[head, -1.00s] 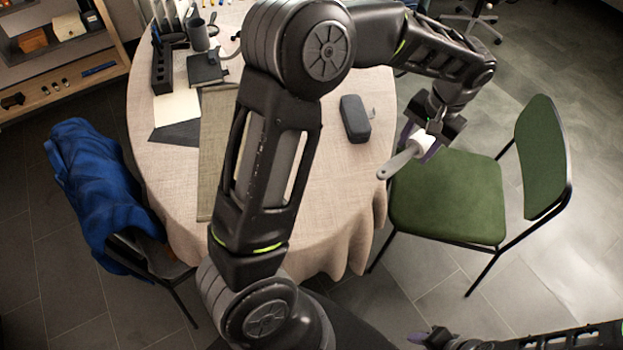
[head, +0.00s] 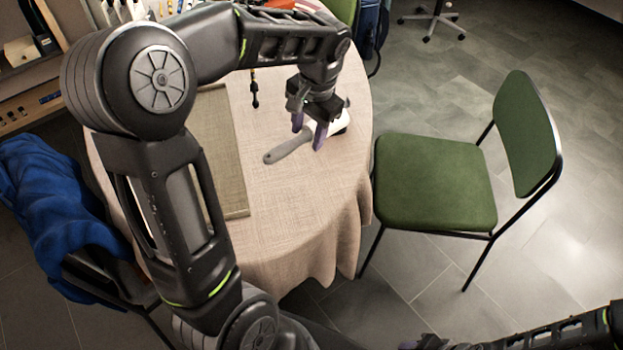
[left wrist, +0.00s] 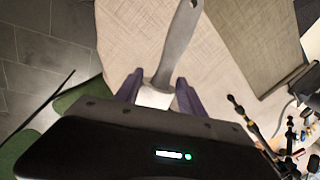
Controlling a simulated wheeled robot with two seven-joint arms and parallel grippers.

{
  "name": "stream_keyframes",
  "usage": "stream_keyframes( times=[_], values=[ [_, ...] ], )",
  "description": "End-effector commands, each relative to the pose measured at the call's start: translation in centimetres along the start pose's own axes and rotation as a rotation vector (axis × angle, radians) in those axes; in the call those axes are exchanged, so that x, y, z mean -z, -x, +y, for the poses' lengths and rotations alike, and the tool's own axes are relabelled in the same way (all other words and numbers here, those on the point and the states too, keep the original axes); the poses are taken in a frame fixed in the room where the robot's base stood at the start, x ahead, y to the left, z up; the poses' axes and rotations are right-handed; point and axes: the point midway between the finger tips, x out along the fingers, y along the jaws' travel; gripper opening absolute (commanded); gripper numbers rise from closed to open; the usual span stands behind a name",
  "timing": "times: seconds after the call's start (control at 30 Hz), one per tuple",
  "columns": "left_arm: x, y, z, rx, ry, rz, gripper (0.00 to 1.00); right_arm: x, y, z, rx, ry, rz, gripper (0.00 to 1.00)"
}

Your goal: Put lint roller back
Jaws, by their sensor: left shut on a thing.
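The lint roller has a grey handle (head: 288,147) and a white head partly hidden by the fingers. My left gripper (head: 309,131) is shut on it near the head, above the right part of the table (head: 300,190). The handle points toward the lower left in the head view. In the left wrist view the handle (left wrist: 180,42) sticks out beyond the purple fingers (left wrist: 160,82), with the white part between them. I cannot tell whether the roller touches the tablecloth. My right gripper (head: 425,343) shows only partly at the bottom edge, and its fingers are unclear.
A green chair (head: 435,183) stands right of the table. A chair with a blue garment (head: 50,205) over it stands at the left. A grey-green mat (head: 225,150) lies on the table. The cloth in front of the roller is clear. My left arm hides much of the table's left side.

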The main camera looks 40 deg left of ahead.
Motion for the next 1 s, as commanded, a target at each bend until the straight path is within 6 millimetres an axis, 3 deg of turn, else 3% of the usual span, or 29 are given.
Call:
stream_keyframes(
  times=[0.03, 0.13, 0.53, 0.8, 1.0],
  values=[
    [-1.1, -1.4, -0.8, 0.003, -0.005, 0.004, 0.03, 0.1, -1.5, 0.6, 0.001, 0.001, 0.002, 0.36],
    [-2.2, -1.6, -1.8, 0.006, -0.023, 0.004, 0.03, 0.1, -1.9, 0.7, 0.002, 0.002, 0.003, 0.36],
    [-2.4, -1.8, -1.9, 0.007, -0.03, 0.003, 0.03, 0.1, -1.6, 0.6, 0.002, 0.002, 0.004, 0.36],
    [-2.5, -6.2, -1.1, 0.005, -0.031, -0.001, 0.03, 0.1, -1.9, 0.7, 0.002, 0.002, 0.004, 0.36],
    [-2.4, -7.6, -1.0, 0.007, -0.029, 0.003, 0.03, 0.1, -1.9, 0.7, 0.002, 0.002, 0.004, 0.36]
  ],
)
